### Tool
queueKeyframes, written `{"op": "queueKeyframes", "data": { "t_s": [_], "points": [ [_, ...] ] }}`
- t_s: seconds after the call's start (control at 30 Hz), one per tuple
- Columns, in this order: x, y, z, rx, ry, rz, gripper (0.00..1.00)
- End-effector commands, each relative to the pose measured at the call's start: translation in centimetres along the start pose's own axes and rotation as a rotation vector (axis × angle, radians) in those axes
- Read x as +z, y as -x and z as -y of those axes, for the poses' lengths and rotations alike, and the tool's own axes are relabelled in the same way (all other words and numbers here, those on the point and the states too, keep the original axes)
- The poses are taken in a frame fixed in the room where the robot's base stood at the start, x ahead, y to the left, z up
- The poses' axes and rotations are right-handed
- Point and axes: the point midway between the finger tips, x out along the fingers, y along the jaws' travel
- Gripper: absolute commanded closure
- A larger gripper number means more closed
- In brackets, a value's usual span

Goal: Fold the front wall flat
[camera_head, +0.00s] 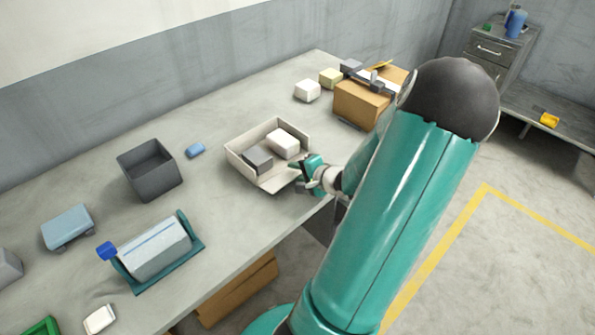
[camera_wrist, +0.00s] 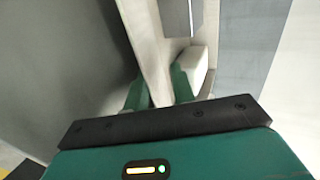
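A cream open-topped box (camera_head: 240,165) sits near the table's front edge, with its walls standing. A grey block (camera_head: 257,158) and a white block (camera_head: 284,143) lie inside it. My gripper (camera_head: 297,168) is at the box's front right side, at the front wall. In the wrist view, the pale front wall (camera_wrist: 152,40) runs between the two green fingers of my gripper (camera_wrist: 160,88). The fingers stand apart, one on each side of the wall; I cannot tell if they touch it. The gripper partly hides the front wall in the head view.
A dark grey bin (camera_head: 150,170) and a blue block (camera_head: 195,150) are left of the box. A brown carton (camera_head: 358,103), a white block (camera_head: 307,90) and a yellowish block (camera_head: 330,78) stand behind. A teal cradle (camera_head: 150,283) is at the front left.

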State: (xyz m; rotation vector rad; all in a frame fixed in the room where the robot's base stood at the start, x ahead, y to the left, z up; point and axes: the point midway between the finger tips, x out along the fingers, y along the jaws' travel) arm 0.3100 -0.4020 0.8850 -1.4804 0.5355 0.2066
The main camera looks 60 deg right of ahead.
Motion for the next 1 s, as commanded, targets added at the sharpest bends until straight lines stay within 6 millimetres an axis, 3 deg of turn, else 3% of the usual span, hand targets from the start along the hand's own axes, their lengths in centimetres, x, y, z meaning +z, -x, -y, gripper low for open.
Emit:
{"op": "queueKeyframes", "data": {
  "t_s": [0.27, 0.73, 1.0],
  "points": [
    [-0.1, 2.3, 0.0, 0.001, 0.003, -0.004, 0.75],
    [0.0, 11.8, 0.0, 0.001, 0.002, -0.003, 0.75],
    [0.0, 13.8, 0.0, 0.000, 0.000, 0.001, 0.75]
  ]
}}
